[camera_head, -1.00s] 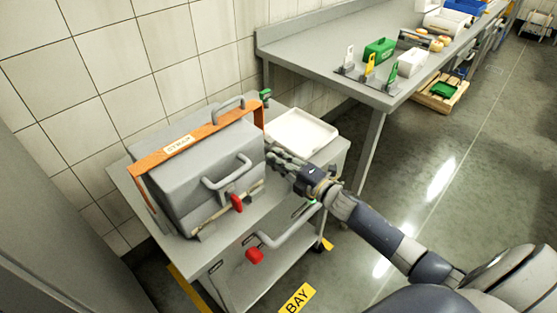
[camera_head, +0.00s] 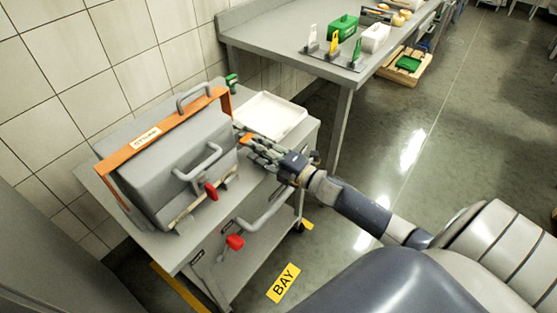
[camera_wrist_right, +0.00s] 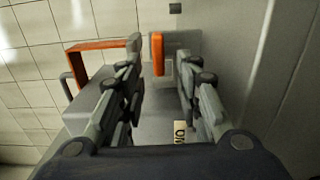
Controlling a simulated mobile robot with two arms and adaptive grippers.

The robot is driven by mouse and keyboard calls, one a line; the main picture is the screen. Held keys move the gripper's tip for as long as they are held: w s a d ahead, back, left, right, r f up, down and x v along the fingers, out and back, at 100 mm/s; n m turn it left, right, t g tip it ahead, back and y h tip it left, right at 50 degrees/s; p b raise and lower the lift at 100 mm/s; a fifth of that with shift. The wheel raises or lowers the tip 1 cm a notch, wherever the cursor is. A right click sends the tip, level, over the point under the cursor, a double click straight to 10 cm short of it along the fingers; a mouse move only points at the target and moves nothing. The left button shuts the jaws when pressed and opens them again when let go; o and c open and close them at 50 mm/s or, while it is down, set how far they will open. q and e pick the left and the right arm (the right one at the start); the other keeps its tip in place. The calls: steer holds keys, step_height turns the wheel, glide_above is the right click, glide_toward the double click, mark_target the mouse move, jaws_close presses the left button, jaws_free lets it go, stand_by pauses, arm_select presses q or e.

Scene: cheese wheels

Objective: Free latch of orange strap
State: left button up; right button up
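The orange strap (camera_head: 165,131) with a "STRAP" label runs over the top of a grey case (camera_head: 185,150) on a cart. It bends down at the case's right end. My right gripper (camera_head: 247,147) is beside that end, with a small orange piece (camera_head: 246,137), perhaps the latch, at its fingertips. In the right wrist view, my right gripper's fingers (camera_wrist_right: 158,55) are apart. An upright orange piece (camera_wrist_right: 156,52) shows in the gap between the fingertips, with space at the right finger; contact cannot be told. The strap (camera_wrist_right: 85,57) shows at the left there. My left gripper is out of view.
The grey cart (camera_head: 205,243) also carries a white tray (camera_head: 292,119) behind my right gripper. A grey workbench (camera_head: 265,44) with coloured tools stands behind.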

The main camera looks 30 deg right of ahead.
steer(key=v, duration=0.8)
steer(key=shift+s+d, duration=0.15)
steer(key=shift+s, duration=0.15)
